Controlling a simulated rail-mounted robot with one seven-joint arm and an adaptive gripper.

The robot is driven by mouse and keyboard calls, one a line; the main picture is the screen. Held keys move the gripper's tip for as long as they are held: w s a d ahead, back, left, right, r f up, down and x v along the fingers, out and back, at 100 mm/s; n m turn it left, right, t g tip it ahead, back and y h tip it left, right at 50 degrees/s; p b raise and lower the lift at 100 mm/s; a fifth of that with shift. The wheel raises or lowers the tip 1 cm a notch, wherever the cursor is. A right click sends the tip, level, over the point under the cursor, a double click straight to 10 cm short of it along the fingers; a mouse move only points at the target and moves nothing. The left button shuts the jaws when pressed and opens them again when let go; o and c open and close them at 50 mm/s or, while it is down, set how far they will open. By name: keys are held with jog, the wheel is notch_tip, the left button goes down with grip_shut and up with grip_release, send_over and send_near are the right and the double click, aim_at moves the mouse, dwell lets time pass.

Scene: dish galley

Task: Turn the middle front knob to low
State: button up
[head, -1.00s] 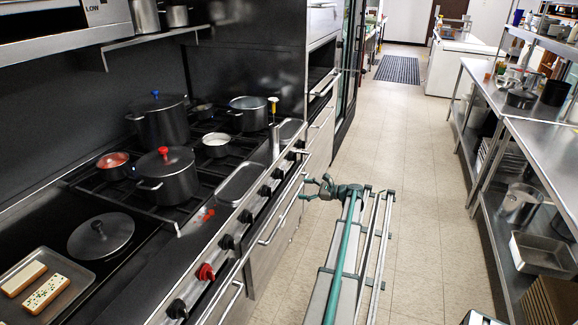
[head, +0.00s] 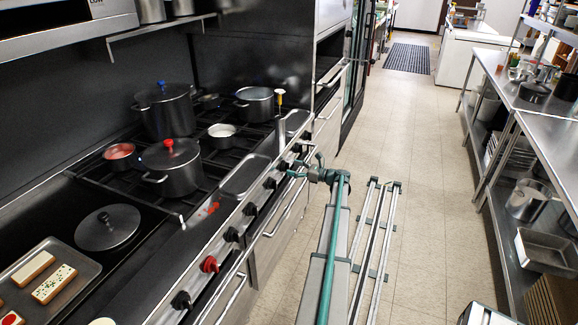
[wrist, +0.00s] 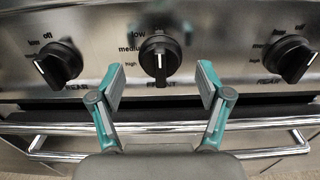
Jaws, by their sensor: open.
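In the wrist view a black front knob (wrist: 160,58) is in the middle of the steel panel, with "FRONT" below it. Its white line points about straight down. Labels "low", "medium" and "high" show at its upper left and left. My gripper (wrist: 161,84) is open, its teal fingers spread left and right, slightly below and in front of this knob. No contact shows. In the head view my gripper (head: 304,168) is close to the far part of the knob row; which knob it faces is hard to tell there.
In the wrist view a left knob (wrist: 58,63) and a right knob (wrist: 290,60), both marked "REAR", flank the middle one. A handle bar (wrist: 50,127) runs below. In the head view pots, including a red-knobbed pot (head: 172,172), stand on the stove.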

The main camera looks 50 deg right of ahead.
aim_at(286, 167)
jog(key=shift+x, duration=1.35)
jog(key=shift+c, duration=0.2)
jog(key=c, duration=1.1)
jog(key=shift+c, duration=0.2)
